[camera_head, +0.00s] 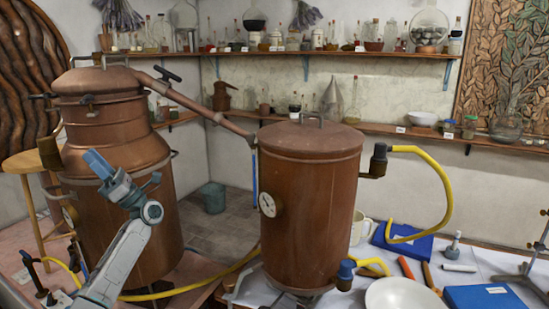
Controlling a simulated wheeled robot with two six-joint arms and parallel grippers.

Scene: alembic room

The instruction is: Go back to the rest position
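My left gripper (110,178) is raised at the left, in front of the large copper still (115,135). Its end shows a blue and grey part, and I cannot tell whether its fingers are apart or whether they hold anything. It overlaps the still in the picture; whether it touches is unclear. My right gripper is not in view.
A copper drum (310,190) with a gauge stands in the middle, joined to the still by a pipe. Yellow hoses (440,190) run beside it. A white table (465,255) at the right holds a bowl (400,294), blue books (483,298) and tools. Shelves of glassware line the walls.

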